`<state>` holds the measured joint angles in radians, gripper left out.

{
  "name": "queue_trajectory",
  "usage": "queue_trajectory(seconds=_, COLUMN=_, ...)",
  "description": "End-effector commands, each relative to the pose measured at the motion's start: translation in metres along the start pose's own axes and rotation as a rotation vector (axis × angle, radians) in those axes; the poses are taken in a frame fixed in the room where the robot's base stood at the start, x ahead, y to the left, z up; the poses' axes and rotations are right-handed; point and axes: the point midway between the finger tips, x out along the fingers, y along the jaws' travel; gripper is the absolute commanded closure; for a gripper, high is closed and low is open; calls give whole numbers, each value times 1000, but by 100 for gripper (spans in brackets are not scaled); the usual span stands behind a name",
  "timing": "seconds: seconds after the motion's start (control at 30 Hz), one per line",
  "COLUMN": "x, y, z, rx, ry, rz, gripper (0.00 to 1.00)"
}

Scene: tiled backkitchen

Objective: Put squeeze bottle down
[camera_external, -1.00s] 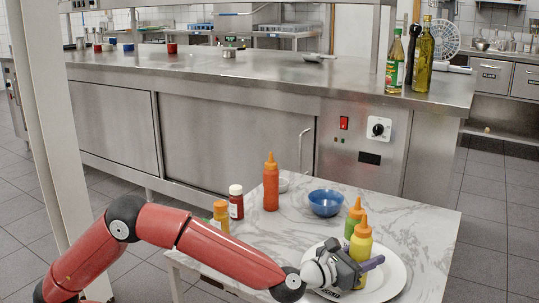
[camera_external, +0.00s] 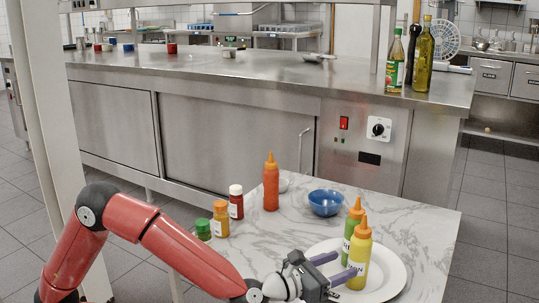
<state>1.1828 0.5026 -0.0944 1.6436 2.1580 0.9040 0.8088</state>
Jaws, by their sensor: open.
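A yellow squeeze bottle (camera_external: 358,262) with an orange tip stands upright on the white oval plate (camera_external: 393,283). A green squeeze bottle (camera_external: 347,245) with an orange tip stands just behind it and is partly hidden by it. A red squeeze bottle (camera_external: 271,187) stands farther back on the marble table (camera_external: 305,238). My gripper (camera_external: 334,267) is open and empty, left of the yellow bottle, with its fingers pointing toward the bottles. Whether a fingertip touches the yellow bottle cannot be told.
A ketchup-like bottle (camera_external: 236,202), an orange-capped jar (camera_external: 221,218) and a green-capped jar (camera_external: 203,229) line the left edge. The table's middle is clear.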

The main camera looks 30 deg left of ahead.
Motion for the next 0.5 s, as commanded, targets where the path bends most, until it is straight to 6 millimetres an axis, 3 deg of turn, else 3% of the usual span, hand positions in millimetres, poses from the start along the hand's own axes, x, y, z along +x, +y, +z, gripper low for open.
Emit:
queue_trajectory(seconds=0.2, x=-30, y=0, z=0, rx=0, ry=0, rz=0, gripper=46)
queue_trajectory(seconds=0.5, x=-36, y=0, z=0, rx=0, ry=1, rz=1, gripper=46)
